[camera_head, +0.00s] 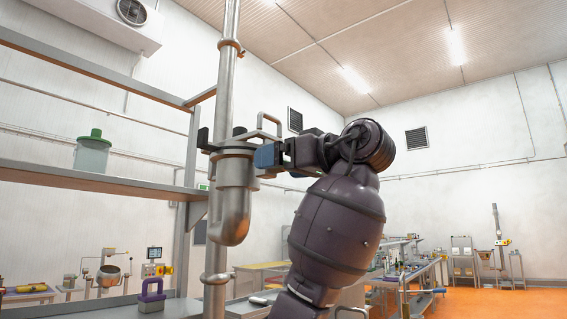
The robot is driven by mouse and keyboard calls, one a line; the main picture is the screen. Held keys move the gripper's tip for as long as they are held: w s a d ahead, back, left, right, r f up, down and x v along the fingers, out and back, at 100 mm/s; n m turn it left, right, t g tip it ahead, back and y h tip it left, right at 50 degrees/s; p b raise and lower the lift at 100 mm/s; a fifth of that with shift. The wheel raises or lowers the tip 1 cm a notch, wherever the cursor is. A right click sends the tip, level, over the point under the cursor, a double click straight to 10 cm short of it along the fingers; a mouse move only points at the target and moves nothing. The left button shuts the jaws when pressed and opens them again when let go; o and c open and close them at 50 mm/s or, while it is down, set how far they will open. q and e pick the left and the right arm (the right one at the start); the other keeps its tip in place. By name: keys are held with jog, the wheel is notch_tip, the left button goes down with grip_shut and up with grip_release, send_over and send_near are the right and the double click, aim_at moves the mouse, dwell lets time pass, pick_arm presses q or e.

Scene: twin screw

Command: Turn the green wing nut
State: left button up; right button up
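No green wing nut can be made out for certain; my gripper and the fitting may hide it. A vertical metal pipe (228,70) runs down the left of centre to a steel elbow fitting (234,200). Dark knobs (203,138) and a looped metal handle (268,120) show around the top of this fitting. My dark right arm rises from the bottom, and its gripper (268,156), with a blue part at the tip, is against or just beside the fitting's right side. Its fingertips are too small and overlapped to tell open from shut. My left gripper is not in view.
A shelf (95,180) at left bears a jar with a green lid (92,152). A purple handled block (151,296) stands on the lower surface. A metal post (188,200) stands left of the pipe. Workbenches (415,272) are far off right, beyond open orange floor (500,303).

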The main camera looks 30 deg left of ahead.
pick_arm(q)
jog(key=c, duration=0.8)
